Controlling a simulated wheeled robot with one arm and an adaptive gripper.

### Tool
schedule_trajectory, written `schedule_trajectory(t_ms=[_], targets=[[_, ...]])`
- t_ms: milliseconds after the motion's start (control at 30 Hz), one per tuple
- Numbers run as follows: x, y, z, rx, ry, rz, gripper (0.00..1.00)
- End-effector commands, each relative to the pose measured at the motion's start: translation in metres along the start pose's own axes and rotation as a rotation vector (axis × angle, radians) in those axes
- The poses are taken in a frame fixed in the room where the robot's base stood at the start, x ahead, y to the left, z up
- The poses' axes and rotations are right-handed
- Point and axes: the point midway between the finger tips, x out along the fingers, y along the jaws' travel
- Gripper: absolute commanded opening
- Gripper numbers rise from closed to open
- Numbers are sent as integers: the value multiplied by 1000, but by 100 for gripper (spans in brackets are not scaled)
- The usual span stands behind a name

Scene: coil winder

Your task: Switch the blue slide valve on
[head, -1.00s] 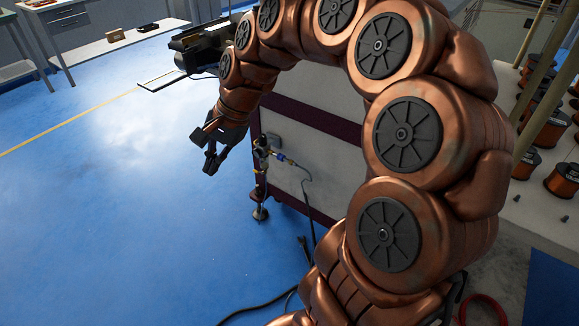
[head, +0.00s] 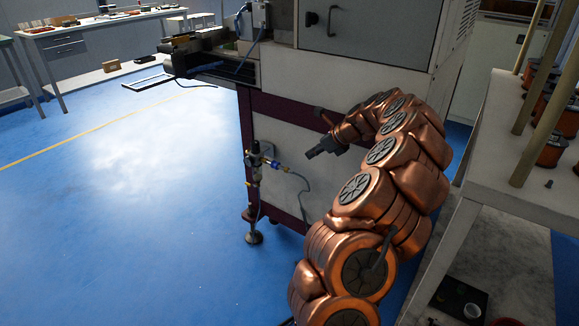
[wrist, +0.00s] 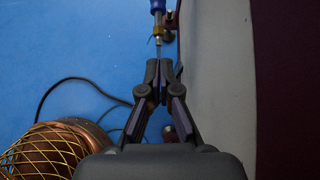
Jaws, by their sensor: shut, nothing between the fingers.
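The blue slide valve (head: 276,165) is a small blue sleeve on the air fitting assembly at the lower left corner of the machine. In the wrist view the blue part (wrist: 158,6) shows at the top edge, cut off, with a brass-coloured ring below it. My gripper (head: 310,154) is to the right of the valve in the head view, pointing left towards it, with a gap between. In the wrist view its fingertips (wrist: 159,68) are together and hold nothing. The valve's on or off position is too small to tell.
The machine's pale side panel (head: 290,140) runs close beside my gripper. A grey hose (head: 306,198) hangs from the fitting. A table with copper spools (head: 553,150) stands at the right. The blue floor (head: 120,220) at the left is clear.

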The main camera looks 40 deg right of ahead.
Motion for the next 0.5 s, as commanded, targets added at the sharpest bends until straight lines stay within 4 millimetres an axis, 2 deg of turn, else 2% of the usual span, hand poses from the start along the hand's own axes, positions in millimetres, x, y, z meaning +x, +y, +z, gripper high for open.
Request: schedule_trajectory(t_ms=[167,500], targets=[[16,-1,-1,3,0,-1,0],[76,-1,-2,0,1,-3,0]])
